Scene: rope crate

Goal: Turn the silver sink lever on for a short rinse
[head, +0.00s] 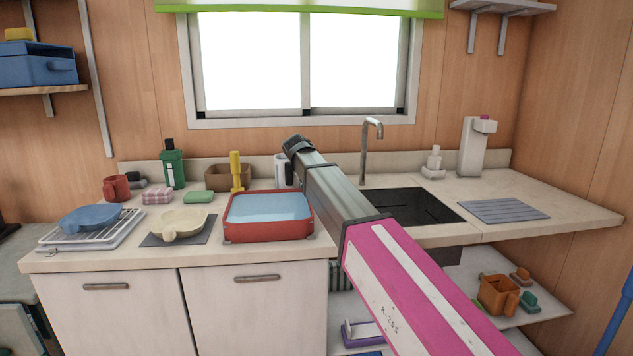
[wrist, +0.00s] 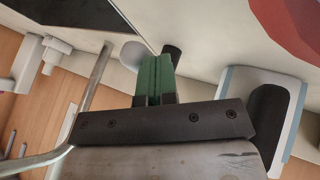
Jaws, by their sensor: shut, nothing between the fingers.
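The silver sink tap (head: 371,150) stands upright behind the dark sink basin (head: 425,205), with its spout curving over. Its curved pipe also crosses the left of the wrist view (wrist: 96,88). No lever shows clearly in the head view, where my arm covers the counter left of the tap. In the wrist view, my gripper (wrist: 160,58) has its green fingers shut together and empty. A pale round knob (wrist: 132,52) and a dark stub (wrist: 172,52) show close by the fingertips. I cannot tell whether the fingers touch them.
A red tub of water (head: 268,235) stands left of the sink. A white mug (head: 280,172) is behind it, beside my arm. A yellow-handled brush (head: 235,170) and green bottle (head: 172,168) are further left. A white dispenser (head: 474,150) and soap bottle (head: 434,162) stand right.

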